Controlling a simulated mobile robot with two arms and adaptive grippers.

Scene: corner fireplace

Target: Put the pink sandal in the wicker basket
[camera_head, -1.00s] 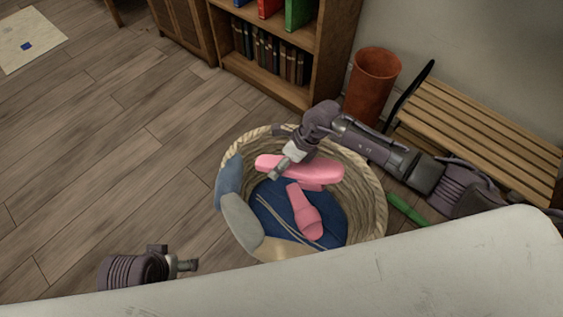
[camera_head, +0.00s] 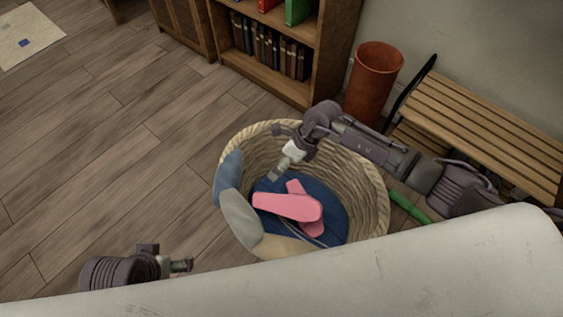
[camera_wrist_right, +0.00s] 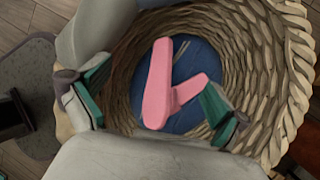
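Two pink sandals lie crossed in the wicker basket (camera_head: 365,178), on blue cloth at its bottom. The upper pink sandal (camera_head: 285,206) lies across the lower pink sandal (camera_head: 297,188). The right wrist view also shows the upper sandal (camera_wrist_right: 158,85), with part of the other one beside and beneath it. My right gripper (camera_head: 275,175) is above the basket. In the right wrist view its green-padded fingers (camera_wrist_right: 153,95) are wide apart with nothing held between them. My left gripper (camera_head: 183,266) is low at the left, outside the basket; its finger opening is too small to judge.
Blue and beige cushions (camera_head: 240,218) drape over the basket's left rim. A terracotta bin (camera_head: 373,85) and a slatted wooden bench (camera_head: 480,125) stand behind it at the right. A bookshelf (camera_head: 270,75) is at the back. A green object (camera_head: 409,207) lies right of the basket.

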